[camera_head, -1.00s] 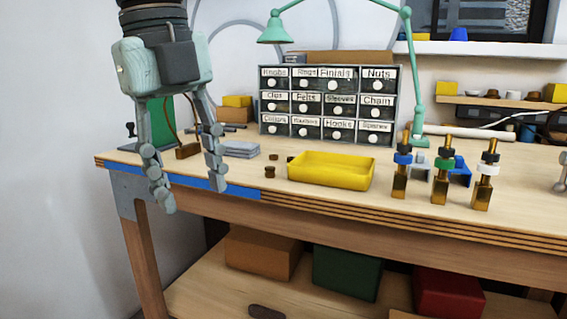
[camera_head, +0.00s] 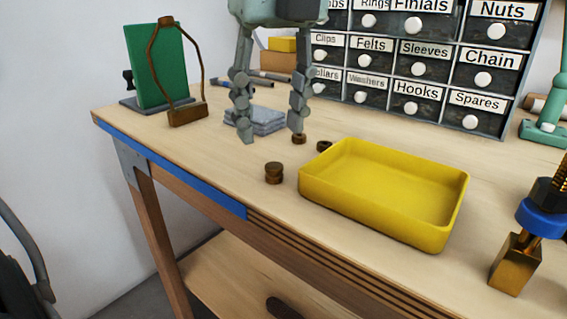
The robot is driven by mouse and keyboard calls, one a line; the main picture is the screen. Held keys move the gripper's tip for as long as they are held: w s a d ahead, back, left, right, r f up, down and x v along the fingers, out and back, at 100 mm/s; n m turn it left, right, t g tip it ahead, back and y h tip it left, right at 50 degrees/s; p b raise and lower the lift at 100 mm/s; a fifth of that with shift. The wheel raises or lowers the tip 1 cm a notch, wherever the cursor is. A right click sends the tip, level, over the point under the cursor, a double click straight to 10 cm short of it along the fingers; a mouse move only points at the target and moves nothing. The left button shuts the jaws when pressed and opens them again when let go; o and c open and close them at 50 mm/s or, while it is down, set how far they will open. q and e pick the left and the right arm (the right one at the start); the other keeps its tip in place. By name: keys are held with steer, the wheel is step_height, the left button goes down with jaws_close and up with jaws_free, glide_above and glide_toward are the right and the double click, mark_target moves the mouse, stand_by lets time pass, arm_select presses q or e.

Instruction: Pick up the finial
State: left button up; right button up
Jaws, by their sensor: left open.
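A small turned brown piece (camera_head: 274,173) stands on the bench left of the yellow tray; it may be the finial. Two more small brown pieces lie behind it, one below my right-hand fingertip (camera_head: 299,138) and one by the tray's back corner (camera_head: 324,146). I cannot tell for certain which is the finial. My left gripper (camera_head: 271,134) is open and empty, pointing down, its fingers spread in front of the folded grey cloths. It appears behind and above the nearest brown piece, apart from it. My right gripper is not in view.
The yellow tray (camera_head: 310,192) looks empty. A wire lamp harp (camera_head: 188,116) stands by a green panel (camera_head: 155,65) at the left. Grey cloths (camera_head: 262,122) lie behind the gripper. Labelled drawers (camera_head: 440,70) stand behind, and a brass post (camera_head: 515,262) at right. The front left bench top is clear.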

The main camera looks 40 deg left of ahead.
mark_target(274, 165)
arm_select(q)
steer(key=f, duration=0.5)
steer(key=shift+w+f, duration=0.25)
steer(key=shift+f, duration=0.1)
steer(key=shift+a+f, duration=0.1)
steer(key=shift+f, duration=0.1)
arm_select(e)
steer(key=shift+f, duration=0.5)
arm_select(q)
steer(key=shift+c, duration=0.6)
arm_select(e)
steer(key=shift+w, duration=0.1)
arm_select(q)
steer(key=c, duration=0.9)
steer(key=shift+o, duration=0.2)
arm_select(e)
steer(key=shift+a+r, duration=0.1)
arm_select(q)
steer(key=shift+r, duration=0.1)
